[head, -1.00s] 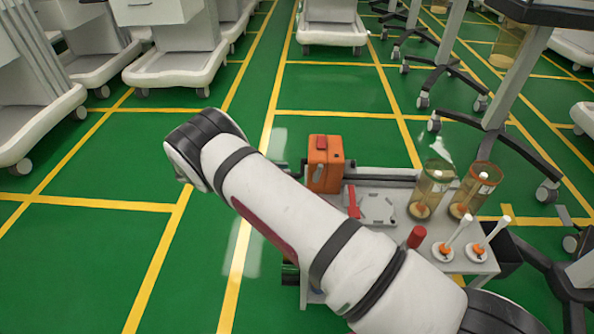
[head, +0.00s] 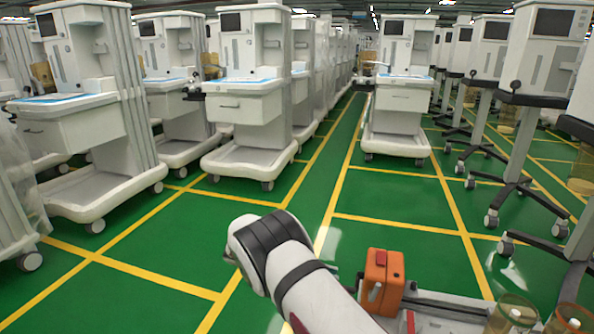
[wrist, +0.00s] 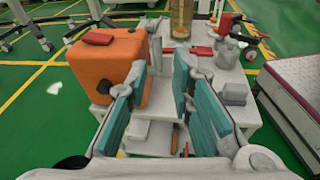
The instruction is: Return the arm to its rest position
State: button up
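My white arm (head: 300,280) reaches up from the bottom edge of the head view, with its dark joint above the green floor, left of an orange case. My gripper is not visible there. In the wrist view my gripper (wrist: 162,72) is open, its two teal-padded fingers apart with nothing between them. The orange case (wrist: 112,58) is just left of the left finger; whether they touch is unclear. It also shows in the head view (head: 376,283). Behind the fingers is a white cart top (wrist: 244,112).
The cart holds an amber cylinder (wrist: 181,18) and a red cylinder (wrist: 225,22); a grey box-like unit (wrist: 300,75) stands at right. White anaesthesia machines (head: 250,95) stand in rows further off. Green floor (head: 160,235) left of my arm is clear.

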jog(key=s+d+r+m+g+y, duration=0.1)
jog(key=s+d+r+m+y, duration=0.15)
jog(key=r, duration=0.45)
jog(key=s+d+r+m+g+y, duration=0.1)
jog(key=s+d+r+m+y, duration=0.15)
jog(key=r, duration=0.45)
jog(key=s+d+r+m+y, duration=0.4)
jog(key=s+d+r, duration=0.2)
jog(key=s+r, duration=0.5)
jog(key=s+d+r+m+t+y, duration=0.1)
jog(key=s+r+m+y, duration=0.1)
jog(key=s, duration=0.6)
jog(key=s+r+m+t+y, duration=0.1)
jog(key=s+r+m+y, duration=0.1)
jog(key=s, duration=0.6)
jog(key=s+a+f+m+t+y, duration=0.2)
jog(key=s+f+m+t, duration=0.15)
jog(key=s, duration=0.85)
notch_tip(320, 180, up, 35)
jog(key=t+p, duration=0.3)
jog(key=p, duration=3.1)
jog(key=shift+d+f+n, duration=0.15)
jog(key=shift+d+n, duration=0.05)
jog(key=shift+n, duration=0.25)
